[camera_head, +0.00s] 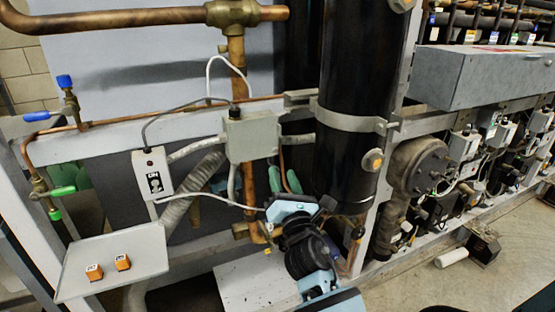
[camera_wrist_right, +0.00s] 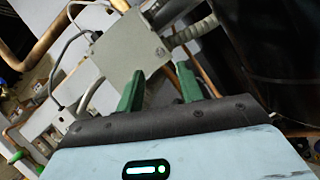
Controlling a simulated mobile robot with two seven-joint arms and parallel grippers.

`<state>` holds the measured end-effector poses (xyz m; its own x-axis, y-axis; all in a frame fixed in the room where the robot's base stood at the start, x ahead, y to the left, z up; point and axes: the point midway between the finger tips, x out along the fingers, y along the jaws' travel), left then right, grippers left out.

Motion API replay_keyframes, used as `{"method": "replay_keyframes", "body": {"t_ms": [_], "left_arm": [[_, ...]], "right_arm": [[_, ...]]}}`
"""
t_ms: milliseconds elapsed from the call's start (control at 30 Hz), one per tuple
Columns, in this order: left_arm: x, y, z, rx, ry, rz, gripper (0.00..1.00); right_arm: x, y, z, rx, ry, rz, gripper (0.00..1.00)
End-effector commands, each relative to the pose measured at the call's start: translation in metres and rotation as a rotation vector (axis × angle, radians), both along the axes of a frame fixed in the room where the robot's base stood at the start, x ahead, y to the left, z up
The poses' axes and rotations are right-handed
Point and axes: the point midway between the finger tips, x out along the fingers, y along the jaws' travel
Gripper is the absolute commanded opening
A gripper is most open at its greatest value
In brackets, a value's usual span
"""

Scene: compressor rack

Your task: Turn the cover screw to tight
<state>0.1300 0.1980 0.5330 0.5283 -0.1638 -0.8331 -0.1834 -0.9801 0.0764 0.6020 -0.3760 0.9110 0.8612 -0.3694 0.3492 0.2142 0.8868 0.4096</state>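The grey junction box (camera_head: 252,138) is mounted on the rack's crossbar, left of the black cylinder. I cannot tell how tight this screw is. My right gripper (camera_head: 279,170) is just below and right of the box. In the wrist view its green fingers (camera_wrist_right: 159,67) are apart with nothing between them, pointing toward the box's lower edge. They appear apart from the screw. My left gripper is not in view.
The black cylinder (camera_head: 360,85) stands close right of my right gripper. Cables and conduit (camera_head: 195,180) run beside the box. A switch box (camera_head: 152,172) hangs to its left. A grey tray (camera_head: 125,250) with two orange blocks (camera_head: 122,262) is at lower left.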

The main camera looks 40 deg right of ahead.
Motion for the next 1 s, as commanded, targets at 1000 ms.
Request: {"method": "replay_keyframes", "body": {"t_ms": [1000], "left_arm": [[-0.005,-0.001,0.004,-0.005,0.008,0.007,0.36]], "right_arm": [[0.054,-0.024,0.022,0.002,-0.001,0.001,0.11]]}}
